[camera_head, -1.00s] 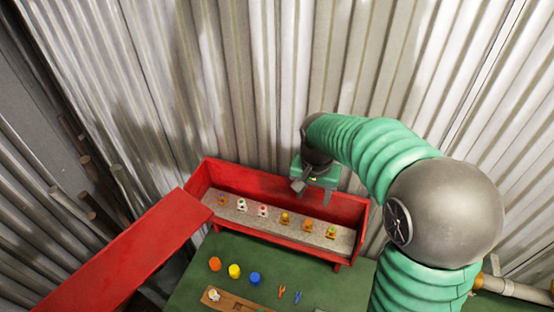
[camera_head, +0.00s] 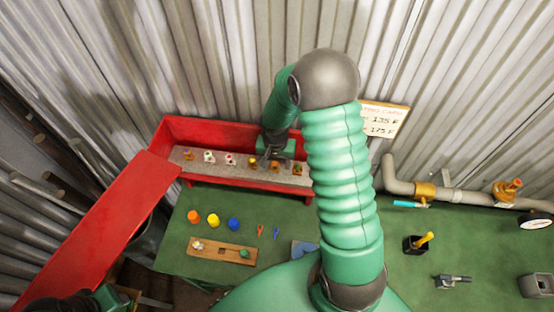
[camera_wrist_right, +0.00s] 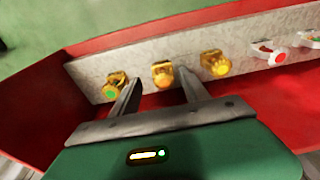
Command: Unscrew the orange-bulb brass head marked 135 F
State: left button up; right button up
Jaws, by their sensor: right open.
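A row of small heads stands on the grey shelf (camera_head: 215,167) of the red box. In the right wrist view, an orange-bulb brass head (camera_wrist_right: 162,74) sits between the two fingertips of my right gripper (camera_wrist_right: 158,80). The gripper is open; whether a finger touches the head I cannot tell. A green-bulb brass head (camera_wrist_right: 113,90) is just left of it and a yellow-bulb brass head (camera_wrist_right: 216,64) just right. In the head view my right gripper (camera_head: 272,157) is over the right part of the row. My left gripper (camera_head: 125,298) shows only partly at the bottom left; its jaws are unclear.
A white red-bulb head (camera_wrist_right: 272,54) is further along. Orange, yellow and blue caps (camera_head: 233,224) and a wooden block (camera_head: 222,251) lie on the green table (camera_head: 400,280). A sign (camera_head: 384,119) reading 135 F and 175 F is partly behind my arm. Pipes (camera_head: 450,194) run at right.

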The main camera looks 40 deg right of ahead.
jog(key=shift+a+r, duration=0.15)
jog(key=shift+a, duration=0.7)
jog(key=shift+c, duration=0.4)
jog(key=shift+a, duration=0.1)
jog(key=shift+c, duration=2.3)
jog(key=shift+d, duration=0.2)
jog(key=shift+c, duration=1.3)
jog(key=shift+d, duration=0.4)
grip_shut()
jog(key=shift+a, duration=0.1)
jog(key=shift+a+r+n+p, duration=0.1)
jog(key=shift+r+n+p, duration=0.1)
jog(key=shift+n+p, duration=0.15)
jog(key=n+p, duration=0.3)
jog(key=n, duration=0.1)
jog(key=shift+r+t, duration=0.15)
jog(key=shift+t, duration=0.15)
jog(key=shift+d+f+n+y, duration=0.25)
jog(key=shift+d+n+y, duration=0.05)
jog(key=shift+n, duration=0.15)
pick_arm(q)
jog(key=r, duration=0.1)
jog(key=a+r, duration=0.1)
jog(key=r, duration=0.1)
jog(key=shift+s+a+r, duration=0.1)
jog(key=shift+a+r, duration=0.1)
jog(key=shift+r, duration=0.05)
jog(key=shift+a, duration=0.1)
pick_arm(e)
jog(key=shift+a, duration=0.15)
